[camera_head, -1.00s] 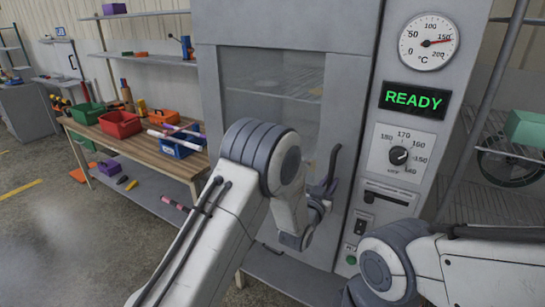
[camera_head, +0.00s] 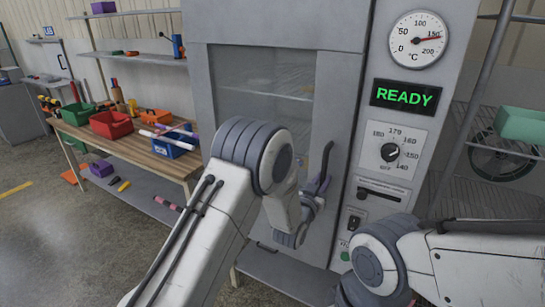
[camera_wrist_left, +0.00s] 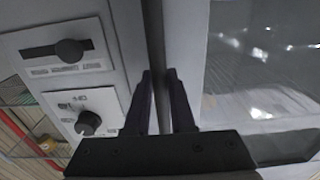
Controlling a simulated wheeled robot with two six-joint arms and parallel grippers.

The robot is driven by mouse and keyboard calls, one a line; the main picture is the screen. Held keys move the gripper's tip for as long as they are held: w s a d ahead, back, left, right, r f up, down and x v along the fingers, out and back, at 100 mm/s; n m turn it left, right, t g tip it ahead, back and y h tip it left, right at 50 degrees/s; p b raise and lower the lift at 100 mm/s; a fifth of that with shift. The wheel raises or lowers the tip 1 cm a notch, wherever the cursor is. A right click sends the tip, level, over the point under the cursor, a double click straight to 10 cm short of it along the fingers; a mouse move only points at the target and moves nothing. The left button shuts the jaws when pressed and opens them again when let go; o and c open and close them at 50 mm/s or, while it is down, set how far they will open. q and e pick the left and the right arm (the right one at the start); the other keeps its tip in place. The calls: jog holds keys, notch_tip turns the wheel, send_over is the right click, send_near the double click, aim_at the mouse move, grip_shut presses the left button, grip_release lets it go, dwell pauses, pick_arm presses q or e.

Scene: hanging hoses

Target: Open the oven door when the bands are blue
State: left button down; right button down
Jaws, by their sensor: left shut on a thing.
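The oven door (camera_head: 228,125) is a grey panel with a glass window, and it looks closed in the head view. Its dark upright handle (camera_head: 327,160) is at the right edge. My left gripper (camera_head: 318,185) is at the handle and shut on it; my arm hides part of the lower door. The display (camera_head: 405,95) reads READY in green. I make out no coloured bands on the oven. My right arm shows at lower right, its gripper out of view.
The control panel has a round gauge (camera_head: 417,40) with its needle near 150 and a knob (camera_head: 390,152). A wooden workbench (camera_head: 150,160) with bins stands left. A wire shelf with a green box (camera_head: 522,124) stands right.

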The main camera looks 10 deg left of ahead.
pick_arm(q)
jog(key=shift+s+a, duration=0.1)
jog(key=b+v, duration=0.3)
jog(key=v, duration=0.6)
jog(key=shift+s+a, duration=0.25)
jog(key=shift+a, duration=0.2)
jog(key=shift+f, duration=0.25)
dwell(2.7)
dwell(1.7)
jog(key=c, duration=1.2)
grip_release()
jog(key=o, duration=0.5)
jog(key=shift+s+d, duration=0.1)
jog(key=shift+d, duration=0.05)
jog(key=shift+a+r, duration=0.2)
